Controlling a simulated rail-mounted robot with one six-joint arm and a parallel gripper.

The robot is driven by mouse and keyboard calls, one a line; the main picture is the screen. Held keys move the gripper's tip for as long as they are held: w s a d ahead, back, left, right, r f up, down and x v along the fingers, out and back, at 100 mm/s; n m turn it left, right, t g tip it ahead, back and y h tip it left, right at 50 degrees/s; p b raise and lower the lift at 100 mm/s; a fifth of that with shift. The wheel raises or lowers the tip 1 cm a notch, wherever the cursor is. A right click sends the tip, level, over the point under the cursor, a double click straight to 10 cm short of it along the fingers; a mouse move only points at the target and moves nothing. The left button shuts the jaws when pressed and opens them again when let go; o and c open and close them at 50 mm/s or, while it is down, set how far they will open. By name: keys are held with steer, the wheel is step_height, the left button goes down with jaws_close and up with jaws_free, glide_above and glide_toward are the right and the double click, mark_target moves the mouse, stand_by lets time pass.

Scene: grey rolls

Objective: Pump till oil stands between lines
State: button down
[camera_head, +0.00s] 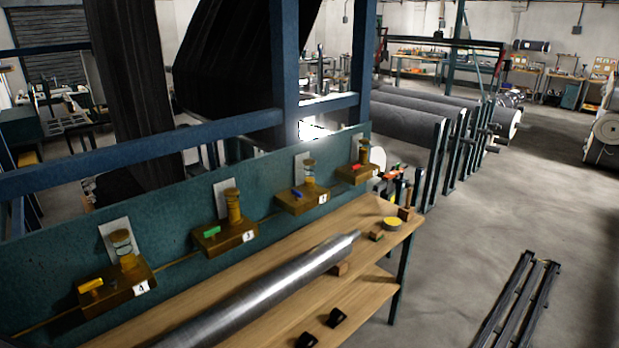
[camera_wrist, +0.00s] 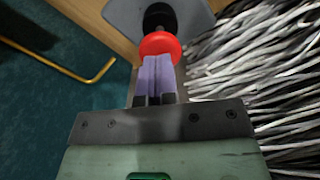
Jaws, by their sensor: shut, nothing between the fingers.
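In the head view several brass oiler units are fixed along a teal panel (camera_head: 190,215). The unit with tag 4 (camera_head: 118,290) has a yellow lever, tag 3 (camera_head: 226,238) a green one, tag 2 (camera_head: 303,200) a blue one and the far right unit (camera_head: 356,173) a red one. Each carries an upright cylinder; oil and lines are too small to read. In the wrist view my gripper (camera_wrist: 157,64) is shut and empty, its pale fingertips at a red round knob (camera_wrist: 160,46) with a black part beyond. I cannot tell whether they touch. My gripper is not in the head view.
A wooden bench (camera_head: 370,222) bears a long steel roller (camera_head: 270,290) in front of the units. In the wrist view a bent yellow rod (camera_wrist: 65,66) lies left and pale and dark strands (camera_wrist: 260,75) fill the right. Open floor (camera_head: 480,230) lies right of the bench.

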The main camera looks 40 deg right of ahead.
steer(key=shift+f+b, duration=2.2)
steer(key=shift+f, duration=0.1)
step_height(320, 180, up, 9)
steer(key=p, duration=0.9)
step_height(320, 180, up, 4)
steer(key=p, duration=0.4)
step_height(320, 180, down, 7)
steer(key=b, duration=0.7)
steer(key=shift+f, duration=0.15)
stand_by(0.4)
steer(key=shift+f+b, duration=2.85)
steer(key=shift+b, duration=0.15)
step_height(320, 180, up, 9)
steer(key=p, duration=0.9)
steer(key=shift+r, duration=0.1)
